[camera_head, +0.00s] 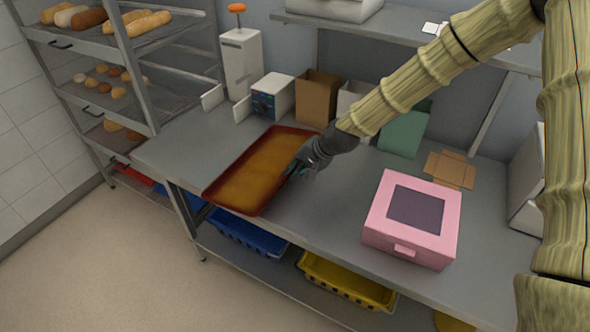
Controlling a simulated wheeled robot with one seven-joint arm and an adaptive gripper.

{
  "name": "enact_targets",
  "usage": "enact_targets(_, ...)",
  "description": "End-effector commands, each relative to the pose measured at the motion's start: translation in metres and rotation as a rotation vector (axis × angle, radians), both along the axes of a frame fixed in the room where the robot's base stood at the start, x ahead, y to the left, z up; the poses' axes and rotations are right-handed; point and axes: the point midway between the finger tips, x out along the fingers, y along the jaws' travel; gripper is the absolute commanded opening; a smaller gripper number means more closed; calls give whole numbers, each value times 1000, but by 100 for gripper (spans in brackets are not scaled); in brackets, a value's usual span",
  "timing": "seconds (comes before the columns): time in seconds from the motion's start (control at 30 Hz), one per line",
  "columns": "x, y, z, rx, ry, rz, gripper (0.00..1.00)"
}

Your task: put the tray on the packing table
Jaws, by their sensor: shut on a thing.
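The tray (211,194) is long and dark red-brown, with a flat golden-brown filling. It is over the left part of the grey packing table (320,212), and its near left end reaches the table's front edge. I cannot tell whether it rests on the top or is held just above it. My gripper (294,170) is shut on the tray's right long side. The fingertips are small and partly hidden by the gripper body.
A pink box (412,217) stands right of the tray. A white dispenser (241,62), a small carton (273,96) and a brown bag (317,97) stand behind. A bread rack (137,70) is at left. Bare tabletop lies between tray and pink box.

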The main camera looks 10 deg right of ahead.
Motion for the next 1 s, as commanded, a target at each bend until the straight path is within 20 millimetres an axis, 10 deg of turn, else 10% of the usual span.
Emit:
enact_targets(0.97, 16, -6, -37, 0, 0, 2, 0)
enact_targets(1.0, 15, -6, -37, -1, 0, 2, 15)
